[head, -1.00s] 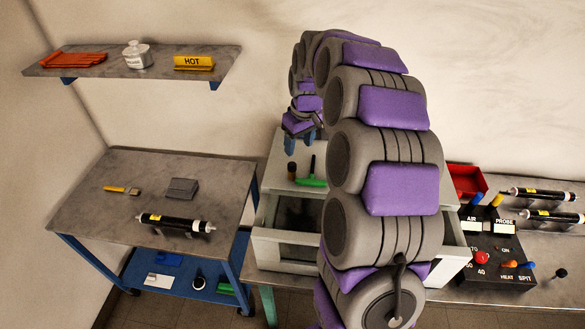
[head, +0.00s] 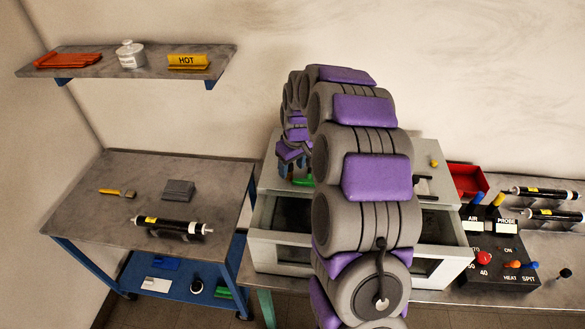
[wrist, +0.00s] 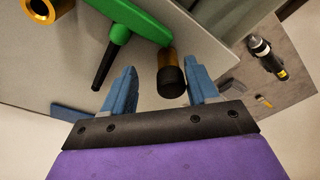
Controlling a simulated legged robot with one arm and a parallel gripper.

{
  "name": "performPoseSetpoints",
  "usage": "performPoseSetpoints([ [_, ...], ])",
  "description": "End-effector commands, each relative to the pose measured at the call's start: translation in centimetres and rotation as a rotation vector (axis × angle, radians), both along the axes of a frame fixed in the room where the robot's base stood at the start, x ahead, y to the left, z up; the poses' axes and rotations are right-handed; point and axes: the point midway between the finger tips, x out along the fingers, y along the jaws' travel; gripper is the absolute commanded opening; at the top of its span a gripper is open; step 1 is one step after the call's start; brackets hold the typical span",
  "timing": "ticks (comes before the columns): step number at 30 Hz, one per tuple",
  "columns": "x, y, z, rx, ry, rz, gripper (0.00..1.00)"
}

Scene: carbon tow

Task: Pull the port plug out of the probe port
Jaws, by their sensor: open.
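The port plug (wrist: 171,80) is a black rounded cap with a brass-coloured collar (wrist: 166,57) behind it, on the pale top of the grey cabinet (head: 268,178). My gripper (wrist: 163,72) is open, its blue fingers on either side of the plug in the wrist view. The plug lies nearer the right finger, and I see a gap to the left one; contact is not clear. In the head view my gripper (head: 290,166) is low over the cabinet's left part, and the plug is hidden there.
A green T-handle tool (wrist: 125,22) with a black shaft lies close beside the plug. A brass ring (wrist: 46,9) is farther left in the wrist view. A cart (head: 110,205) stands left, with a brush (head: 117,192) and a black cylinder (head: 172,226). A control box (head: 490,262) stands right.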

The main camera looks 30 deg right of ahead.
Motion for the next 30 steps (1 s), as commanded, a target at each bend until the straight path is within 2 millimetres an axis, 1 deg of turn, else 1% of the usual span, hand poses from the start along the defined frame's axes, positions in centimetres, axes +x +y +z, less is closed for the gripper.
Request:
performPoseSetpoints([
  [4,0.03,0.34,0.18,-0.003,-0.002,0.002,0.59],
  [14,0.11,-0.47,0.1,0.003,-0.002,0.0,0.27],
  [22,0.08,-0.33,0.09,0.0,-0.001,0.001,0.01],
  [23,0.08,-0.34,0.09,-0.001,-0.001,0.001,0.0],
  [30,0.07,-0.25,0.16,0.001,-0.002,0.001,0.0],
])
